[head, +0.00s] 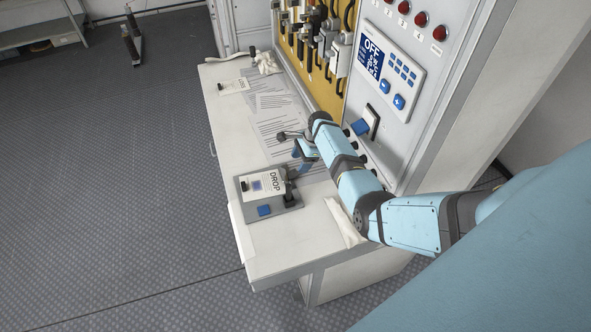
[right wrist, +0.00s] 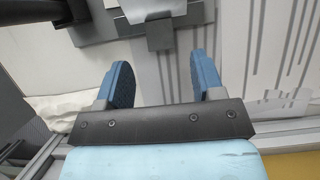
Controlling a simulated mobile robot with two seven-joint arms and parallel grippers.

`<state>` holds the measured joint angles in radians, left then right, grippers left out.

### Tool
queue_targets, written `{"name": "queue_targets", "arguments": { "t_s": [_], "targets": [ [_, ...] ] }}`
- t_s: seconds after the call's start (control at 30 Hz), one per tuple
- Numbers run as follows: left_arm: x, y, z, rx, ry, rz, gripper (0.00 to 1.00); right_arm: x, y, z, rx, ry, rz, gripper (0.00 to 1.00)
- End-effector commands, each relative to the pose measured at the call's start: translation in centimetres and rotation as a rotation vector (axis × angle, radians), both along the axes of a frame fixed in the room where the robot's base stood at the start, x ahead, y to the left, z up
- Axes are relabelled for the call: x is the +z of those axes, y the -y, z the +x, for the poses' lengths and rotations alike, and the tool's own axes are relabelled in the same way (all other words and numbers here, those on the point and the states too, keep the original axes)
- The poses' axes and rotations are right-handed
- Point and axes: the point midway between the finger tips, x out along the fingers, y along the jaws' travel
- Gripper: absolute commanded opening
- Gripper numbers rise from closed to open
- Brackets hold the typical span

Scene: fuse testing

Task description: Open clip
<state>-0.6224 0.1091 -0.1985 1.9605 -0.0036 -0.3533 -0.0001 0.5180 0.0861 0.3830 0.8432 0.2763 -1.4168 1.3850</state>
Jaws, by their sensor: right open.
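A grey test box marked DROP (head: 245,186) with a blue button (head: 264,210) sits on the near part of the white worktop. Dark clip parts (head: 291,186) stand at its right side; whether the clip is open or shut is too small to tell. My right gripper (head: 297,150) hangs just behind the box. In the right wrist view its two blue fingers (right wrist: 162,72) are apart with nothing between them. A small grey block (right wrist: 160,36) on a plate lies just beyond the fingertips, roughly centred between them. My left gripper is not in view.
The white worktop (head: 245,238) carries printed sheets (head: 272,101) in the middle and a white label card (head: 233,86) at the back. A cabinet panel with a screen (head: 372,58), red lamps and a yellow fuse board (head: 287,52) rises to the right, close to my arm.

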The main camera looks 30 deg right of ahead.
Motion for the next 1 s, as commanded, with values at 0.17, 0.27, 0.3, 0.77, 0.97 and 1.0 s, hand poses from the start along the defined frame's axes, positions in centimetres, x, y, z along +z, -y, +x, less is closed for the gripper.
{"name": "queue_targets", "arguments": {
  "t_s": [0.17, 0.27, 0.3, 0.77, 0.97, 1.0],
  "targets": [
    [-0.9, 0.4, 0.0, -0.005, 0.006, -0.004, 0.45, -3.5, -1.2, 0.3, 0.001, 0.000, 0.000, 0.62],
    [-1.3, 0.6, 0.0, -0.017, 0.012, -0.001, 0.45, -4.2, -1.5, 0.4, 0.001, 0.002, 0.001, 0.62],
    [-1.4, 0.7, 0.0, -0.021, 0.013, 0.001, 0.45, -4.4, -1.6, 0.4, 0.001, 0.002, 0.001, 0.62],
    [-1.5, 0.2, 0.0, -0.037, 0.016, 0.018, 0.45, -4.6, -1.8, 0.5, 0.000, 0.000, 0.000, 0.50],
    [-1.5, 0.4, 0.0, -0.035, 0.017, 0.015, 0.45, -4.6, -1.8, 0.5, 0.000, 0.000, 0.000, 0.12],
    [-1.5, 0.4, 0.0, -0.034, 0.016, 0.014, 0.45, -4.6, -1.8, 0.4, 0.000, 0.000, 0.001, 0.12]
  ]
}}
